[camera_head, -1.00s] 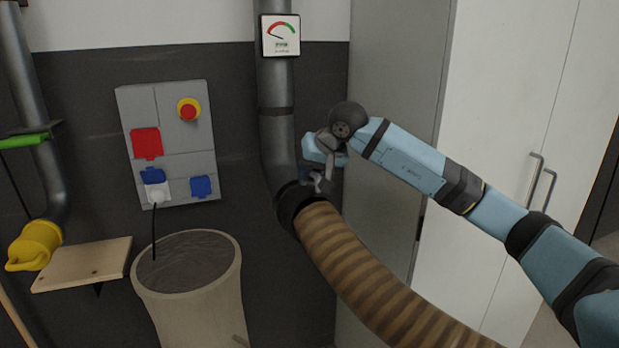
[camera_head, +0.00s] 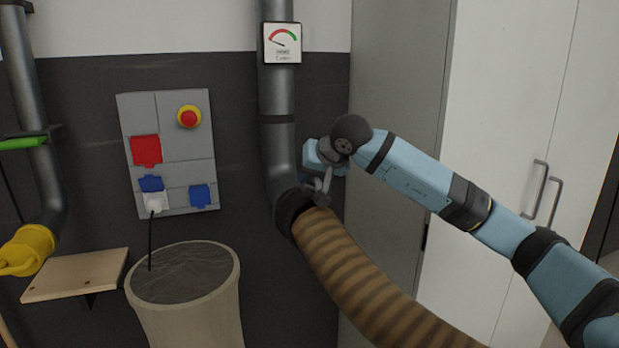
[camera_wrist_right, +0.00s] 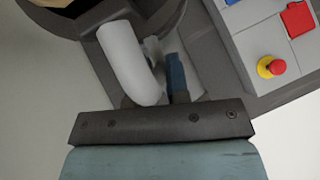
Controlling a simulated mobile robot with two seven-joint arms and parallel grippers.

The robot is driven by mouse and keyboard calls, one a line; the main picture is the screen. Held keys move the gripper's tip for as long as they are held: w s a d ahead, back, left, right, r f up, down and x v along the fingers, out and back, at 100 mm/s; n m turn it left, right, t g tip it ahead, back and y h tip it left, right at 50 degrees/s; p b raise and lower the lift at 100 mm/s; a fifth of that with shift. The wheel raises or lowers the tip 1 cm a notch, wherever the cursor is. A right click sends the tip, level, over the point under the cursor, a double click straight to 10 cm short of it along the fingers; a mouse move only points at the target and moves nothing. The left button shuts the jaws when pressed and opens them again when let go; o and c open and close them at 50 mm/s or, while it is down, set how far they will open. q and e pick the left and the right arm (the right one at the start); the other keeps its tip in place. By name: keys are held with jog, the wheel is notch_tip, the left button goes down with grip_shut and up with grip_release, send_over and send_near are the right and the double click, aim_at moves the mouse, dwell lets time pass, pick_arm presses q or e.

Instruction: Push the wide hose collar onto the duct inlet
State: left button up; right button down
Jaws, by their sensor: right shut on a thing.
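The wide hose collar (camera_head: 291,210) is a black ring on the end of a brown ribbed hose (camera_head: 350,268). It sits at the lower end of the grey duct (camera_head: 279,150), tilted with the bend. The inlet rim is hidden, so I cannot tell how far the collar is over it. In the right wrist view, the dark collar (camera_wrist_right: 88,20) lies beyond my right gripper's fingers (camera_wrist_right: 157,55). My left gripper is out of view.
A gauge (camera_head: 283,43) hangs on the duct. A switch panel (camera_head: 182,133) is on the wall to the left, above a beige bin (camera_head: 190,310). A wooden shelf (camera_head: 75,275) and a yellow fitting (camera_head: 27,250) are at far left. White cabinets (camera_head: 500,110) stand right.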

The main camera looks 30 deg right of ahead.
jog(key=shift+w+d+t+b, duration=0.15)
jog(key=shift+t+b, duration=0.25)
jog(key=shift+b, duration=0.6)
jog(key=shift+w+t+h+b, duration=0.1)
jog(key=shift+t+h+b, duration=0.25)
jog(key=shift+b, duration=0.3)
jog(key=shift+s+d+r+m+t+h+b, duration=0.25)
jog(key=shift+s+d+m+t+b, duration=0.15)
jog(key=shift+b, duration=0.75)
jog(key=shift+r, duration=0.1)
jog(key=shift+w+t+b, duration=0.1)
jog(key=shift+t+b, duration=0.45)
jog(key=shift+b, duration=0.35)
